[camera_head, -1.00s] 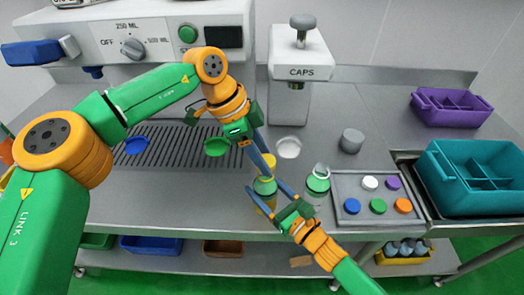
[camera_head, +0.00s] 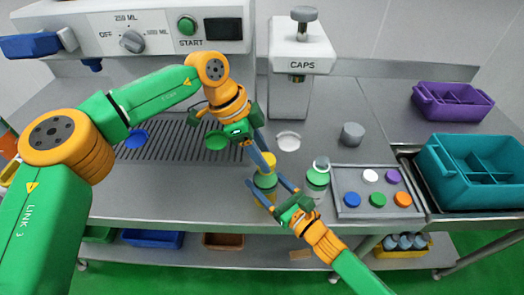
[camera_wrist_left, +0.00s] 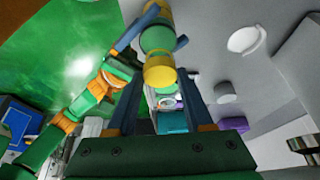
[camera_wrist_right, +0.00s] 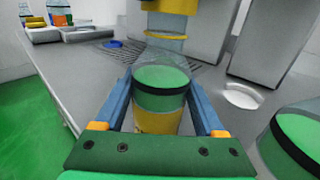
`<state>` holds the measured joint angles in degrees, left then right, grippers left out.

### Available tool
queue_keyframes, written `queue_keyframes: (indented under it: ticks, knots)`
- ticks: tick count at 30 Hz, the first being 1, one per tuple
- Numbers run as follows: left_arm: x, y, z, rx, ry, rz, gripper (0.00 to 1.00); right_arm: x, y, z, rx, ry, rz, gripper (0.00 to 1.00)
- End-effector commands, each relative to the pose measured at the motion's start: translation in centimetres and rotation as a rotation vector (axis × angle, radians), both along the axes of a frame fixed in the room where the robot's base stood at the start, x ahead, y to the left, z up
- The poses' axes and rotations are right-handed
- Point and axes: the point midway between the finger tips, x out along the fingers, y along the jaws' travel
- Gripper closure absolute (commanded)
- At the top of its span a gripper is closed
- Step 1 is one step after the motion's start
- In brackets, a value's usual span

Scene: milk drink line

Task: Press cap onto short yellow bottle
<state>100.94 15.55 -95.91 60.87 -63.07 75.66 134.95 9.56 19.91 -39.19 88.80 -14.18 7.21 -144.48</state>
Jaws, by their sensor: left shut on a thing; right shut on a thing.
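My left gripper (camera_head: 262,158) is shut on a yellow cap (camera_head: 268,163), which also shows between its fingers in the left wrist view (camera_wrist_left: 160,74). My right gripper (camera_head: 271,192) is shut around the short yellow bottle (camera_head: 264,182), a clear bottle with green contents, a dark band and a yellow lower part. In the right wrist view the bottle (camera_wrist_right: 160,90) stands between the fingers with its clear neck up. The cap is right over the bottle's mouth; whether they touch I cannot tell. The bottle's base is partly hidden by the right gripper.
Another green-filled bottle (camera_head: 318,179) stands close to the right of my right gripper. A tray (camera_head: 345,208) of coloured caps, a grey cylinder (camera_head: 352,135) and a white dish (camera_head: 288,141) are nearby. The caps machine (camera_head: 300,60) stands behind. Teal (camera_head: 470,193) and purple (camera_head: 452,107) crates are at right.

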Motion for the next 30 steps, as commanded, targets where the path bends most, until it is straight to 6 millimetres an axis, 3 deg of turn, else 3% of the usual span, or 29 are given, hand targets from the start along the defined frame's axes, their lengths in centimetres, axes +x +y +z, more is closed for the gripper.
queue_keyframes:
  ticks: [24, 25, 28, 30]
  knots:
    - [0.0, 0.0, -1.3, 0.0, 0.0, 0.001, 0.99, 0.0, 0.0, 0.0, -0.001, 0.001, 0.0, 1.0]
    - [0.0, 0.0, -1.3, 0.0, 0.0, 0.001, 0.4, 0.0, 0.0, 0.0, -0.001, 0.001, 0.0, 1.0]
    - [0.0, 0.0, -1.3, 0.0, 0.0, 0.0, 0.13, 0.0, 0.0, 0.0, -0.001, 0.001, 0.0, 1.0]
    - [0.0, 0.0, -1.3, 0.0, 0.0, 0.0, 0.13, 0.0, 0.0, 0.0, -0.001, 0.001, 0.0, 1.0]
